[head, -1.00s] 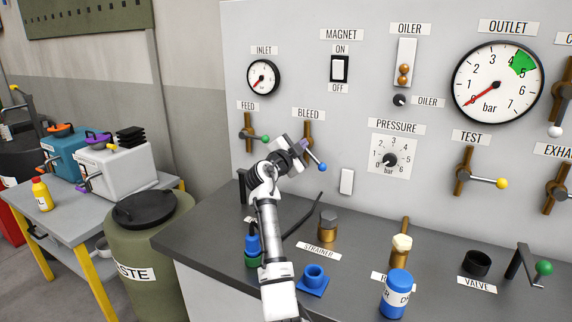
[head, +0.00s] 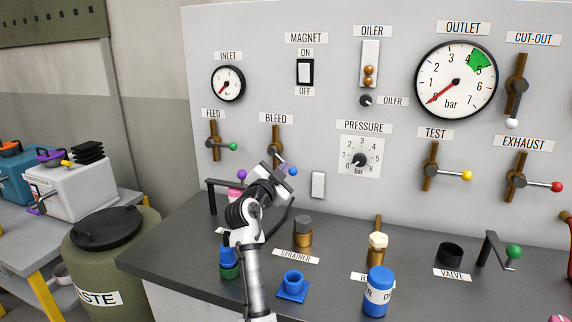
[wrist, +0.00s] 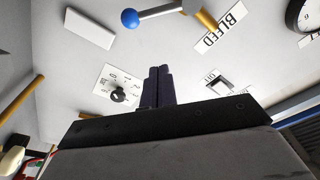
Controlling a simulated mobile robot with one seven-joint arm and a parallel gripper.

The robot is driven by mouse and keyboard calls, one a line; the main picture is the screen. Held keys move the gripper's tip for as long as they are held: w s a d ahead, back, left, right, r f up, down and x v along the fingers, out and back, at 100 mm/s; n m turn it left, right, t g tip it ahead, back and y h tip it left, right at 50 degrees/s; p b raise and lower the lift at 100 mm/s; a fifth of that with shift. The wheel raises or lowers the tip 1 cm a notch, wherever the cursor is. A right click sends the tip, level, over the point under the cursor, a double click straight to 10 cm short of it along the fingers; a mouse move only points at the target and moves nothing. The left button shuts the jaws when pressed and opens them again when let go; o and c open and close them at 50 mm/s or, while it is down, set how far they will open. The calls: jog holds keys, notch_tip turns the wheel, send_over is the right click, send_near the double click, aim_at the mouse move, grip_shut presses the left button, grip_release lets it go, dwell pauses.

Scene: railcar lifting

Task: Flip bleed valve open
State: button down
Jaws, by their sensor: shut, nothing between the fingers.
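The bleed valve is a brass vertical pipe (head: 276,140) under the BLEED label on the panel. Its lever ends in a blue knob (head: 292,171) and slants down to the right. My gripper (head: 281,168) is shut and empty, just left of the blue knob in the head view, and it partly covers the lever. In the wrist view the shut dark fingers (wrist: 157,88) point at the panel. The blue knob (wrist: 130,18) and grey lever (wrist: 162,11) lie beyond the fingertips there, with a visible gap in the picture. Contact cannot be told from the head view.
The feed valve (head: 213,142) with a green knob is to the left. A white switch plate (head: 318,185) and the pressure dial (head: 360,160) are to the right. Below, the dark bench (head: 200,255) carries a strainer fitting (head: 303,232), a blue cup (head: 293,285) and a crank.

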aim_at(282, 161)
jog(key=p+x, duration=0.3)
jog(key=x, duration=0.6)
jog(key=a+f, duration=0.1)
jog(key=a+f+b, duration=0.1)
jog(key=f, duration=0.1)
jog(key=shift+w+a, duration=0.2)
jog(key=shift+w, duration=0.1)
jog(key=shift+f+b, duration=0.1)
jog(key=shift+b, duration=0.25)
jog(key=m+b, duration=0.1)
jog(key=b, duration=0.1)
jog(key=shift+a+f+b, duration=0.1)
jog(key=shift+b, duration=0.25)
